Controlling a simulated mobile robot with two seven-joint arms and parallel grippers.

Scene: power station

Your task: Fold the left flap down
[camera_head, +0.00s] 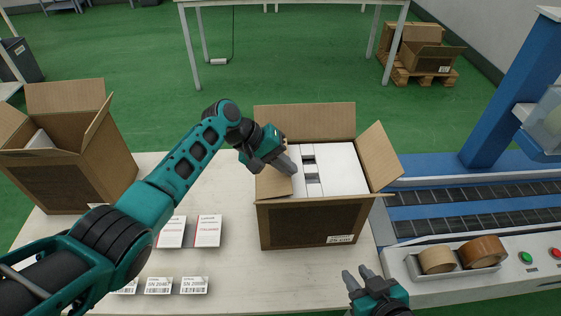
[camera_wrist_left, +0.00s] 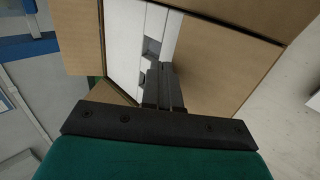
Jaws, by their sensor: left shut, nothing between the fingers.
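The open cardboard box (camera_head: 312,228) stands on the table, filled with white contents (camera_head: 343,168). Its left flap (camera_head: 272,184) lies folded inward, nearly flat over the left part of the contents. The flap also shows as a tan panel in the left wrist view (camera_wrist_left: 218,62). The back flap (camera_head: 305,119) stands up, and the right flap (camera_head: 378,155) leans outward. My left gripper (camera_head: 289,165) is shut and empty, its fingertips at the flap's inner edge; whether they touch it is unclear. My right gripper (camera_head: 358,276) is open and empty, in front of the box's right side.
Another open box (camera_head: 62,176) stands at the table's left. White cards (camera_head: 207,230) and barcode labels (camera_head: 158,285) lie left of the middle box. A conveyor (camera_head: 470,210) with tape rolls (camera_head: 482,250) and a blue post (camera_head: 505,90) are at the right.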

